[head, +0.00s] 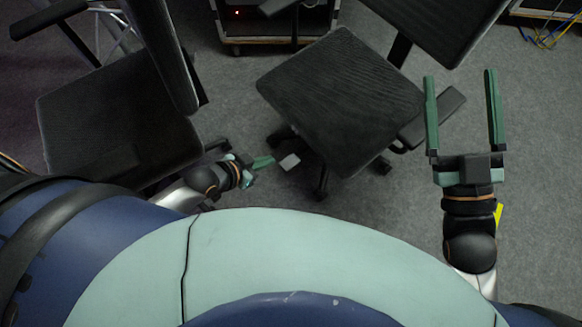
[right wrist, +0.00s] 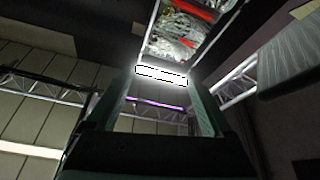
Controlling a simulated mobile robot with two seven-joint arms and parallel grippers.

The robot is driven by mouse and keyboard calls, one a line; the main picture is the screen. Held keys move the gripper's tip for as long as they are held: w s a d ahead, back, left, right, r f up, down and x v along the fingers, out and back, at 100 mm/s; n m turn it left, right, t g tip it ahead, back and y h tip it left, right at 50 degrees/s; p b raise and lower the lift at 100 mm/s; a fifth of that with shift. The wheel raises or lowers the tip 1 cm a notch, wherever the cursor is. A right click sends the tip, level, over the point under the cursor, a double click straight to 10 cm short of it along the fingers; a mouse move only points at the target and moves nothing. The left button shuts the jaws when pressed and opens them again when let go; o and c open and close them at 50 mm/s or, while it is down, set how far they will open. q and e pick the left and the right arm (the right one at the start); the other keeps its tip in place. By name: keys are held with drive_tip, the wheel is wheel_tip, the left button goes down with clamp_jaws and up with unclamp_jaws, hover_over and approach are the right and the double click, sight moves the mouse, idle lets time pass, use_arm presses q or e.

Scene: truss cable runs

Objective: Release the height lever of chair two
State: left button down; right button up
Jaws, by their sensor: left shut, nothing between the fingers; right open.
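A black office chair (head: 340,95) stands in the middle of the head view, its seat turned at an angle. A small light-grey paddle (head: 289,162), which looks like its height lever, sticks out below the seat's near-left edge. My left gripper (head: 268,161) is shut, its green fingertips just left of the paddle; I cannot tell if they touch. My right gripper (head: 461,78) is open and empty, right of the chair's armrest (head: 432,118). Its fingers also show in the right wrist view (right wrist: 162,105). No number shows on the chairs.
Another black chair (head: 115,120) stands at the left, near my left arm. A wheeled case (head: 280,30) is at the back. Coloured cables (head: 548,38) lie at the back right. Grey carpet is clear at the right. The right wrist view shows trusses (right wrist: 45,90) overhead.

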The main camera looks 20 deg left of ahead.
sight(290, 162)
use_arm(q)
wheel_tip(290, 162, down, 7)
drive_tip(key=w+a+m+b, duration=0.1)
drive_tip(key=b, duration=0.3)
drive_tip(key=shift+w+a+g, duration=0.3)
drive_tip(key=shift+a, duration=0.1)
use_arm(e)
drive_tip(key=s+a+r+n+t+y, duration=0.1)
drive_tip(key=s+r+n+y, duration=0.3)
drive_tip(key=s+y, duration=0.1)
drive_tip(key=shift+s+r+n+y, duration=0.15)
drive_tip(key=shift+s+n+y, duration=0.05)
drive_tip(key=shift+n+y, duration=0.25)
use_arm(q)
drive_tip(key=shift+f, duration=0.1)
use_arm(e)
drive_tip(key=shift+a, duration=0.1)
